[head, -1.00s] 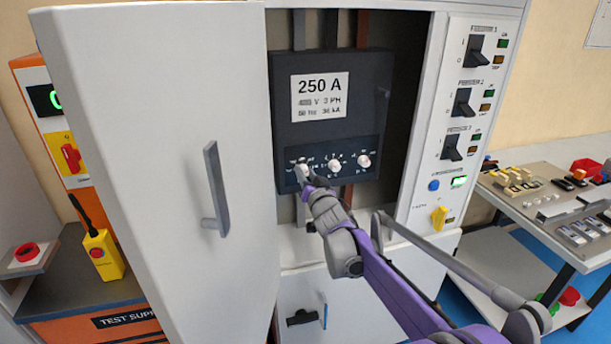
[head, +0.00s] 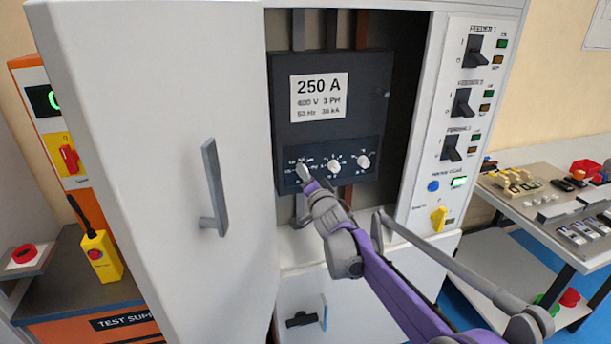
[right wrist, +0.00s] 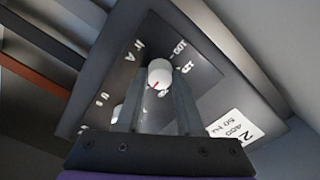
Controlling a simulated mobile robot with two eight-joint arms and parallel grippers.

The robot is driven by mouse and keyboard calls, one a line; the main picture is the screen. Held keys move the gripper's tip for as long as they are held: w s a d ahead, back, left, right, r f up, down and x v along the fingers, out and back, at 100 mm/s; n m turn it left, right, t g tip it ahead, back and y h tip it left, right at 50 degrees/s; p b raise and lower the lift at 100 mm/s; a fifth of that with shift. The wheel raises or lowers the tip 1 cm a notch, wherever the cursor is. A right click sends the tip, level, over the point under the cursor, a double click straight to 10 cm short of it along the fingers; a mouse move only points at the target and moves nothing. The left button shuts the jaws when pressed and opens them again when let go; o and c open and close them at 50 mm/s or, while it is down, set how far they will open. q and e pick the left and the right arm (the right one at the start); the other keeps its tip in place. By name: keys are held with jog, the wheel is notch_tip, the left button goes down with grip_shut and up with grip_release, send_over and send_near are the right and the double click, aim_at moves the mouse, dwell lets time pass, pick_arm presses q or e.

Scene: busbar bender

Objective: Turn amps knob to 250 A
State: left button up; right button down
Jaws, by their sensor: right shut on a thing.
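The dark breaker panel (head: 325,115) in the open cabinet carries a label (head: 319,97) reading "250 A". Below it is a row of three white knobs. My right gripper (head: 304,175) is at the leftmost knob, its fingers largely hiding it in the head view. My left gripper is in neither view.
The middle knob (head: 334,167) and right knob (head: 363,162) are close beside my right gripper. The open white door (head: 160,170) with its grey handle (head: 215,187) stands to the left. Feeder switches (head: 462,103) line the right column. A side table (head: 548,205) is farther right.

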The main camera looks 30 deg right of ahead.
dwell(0.4)
jog(key=c, duration=0.5)
grip_release()
jog(key=shift+s, duration=0.1)
jog(key=v, duration=1)
jog(key=shift+s+a, duration=0.15)
jog(key=shift+s, duration=0.15)
